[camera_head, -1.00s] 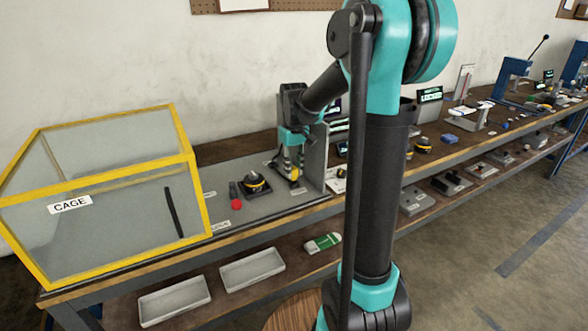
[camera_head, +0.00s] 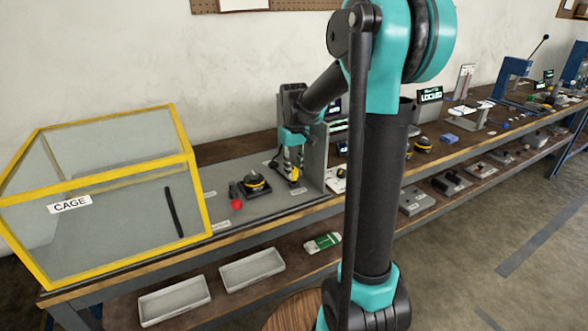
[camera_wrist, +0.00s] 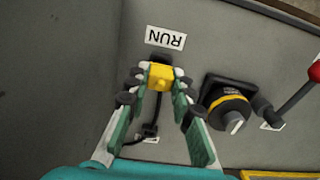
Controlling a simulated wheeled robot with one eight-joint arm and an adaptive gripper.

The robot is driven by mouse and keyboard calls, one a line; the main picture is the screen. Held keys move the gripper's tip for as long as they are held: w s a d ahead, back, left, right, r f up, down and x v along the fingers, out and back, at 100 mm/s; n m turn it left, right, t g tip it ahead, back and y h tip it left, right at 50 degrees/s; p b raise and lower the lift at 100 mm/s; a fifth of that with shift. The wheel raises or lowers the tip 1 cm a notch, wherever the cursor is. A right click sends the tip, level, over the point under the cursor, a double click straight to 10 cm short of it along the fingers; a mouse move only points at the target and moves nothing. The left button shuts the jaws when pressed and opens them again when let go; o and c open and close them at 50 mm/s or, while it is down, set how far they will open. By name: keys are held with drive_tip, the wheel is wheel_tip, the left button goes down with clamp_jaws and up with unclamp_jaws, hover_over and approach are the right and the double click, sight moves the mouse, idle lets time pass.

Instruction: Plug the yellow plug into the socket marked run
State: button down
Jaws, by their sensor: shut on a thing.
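The yellow plug (camera_wrist: 160,78) is between the two fingers of my gripper (camera_wrist: 158,82), which is shut on it. A black cable hangs from the plug. In the wrist view the plug is right at a dark socket (camera_wrist: 159,58) beside the RUN label (camera_wrist: 166,39), which reads upside down. I cannot tell whether the plug is seated in it. In the head view my gripper (camera_head: 294,172) is low over the grey bench panel, with the yellow plug (camera_head: 294,175) just visible at its fingertips.
A black and yellow rotary knob (camera_wrist: 228,105) and a red-tipped lever (camera_wrist: 295,95) stand to the right in the wrist view. In the head view a yellow-framed cage (camera_head: 183,150) stands left and a grey upright panel (camera_head: 315,160) is close right of my gripper.

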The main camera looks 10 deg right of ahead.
sight(294, 169)
drive_tip(key=shift+f, duration=1.15)
drive_tip(key=c, duration=1.2)
unclamp_jaws()
wheel_tip(294, 169, up, 12)
drive_tip(key=shift+f, duration=0.1)
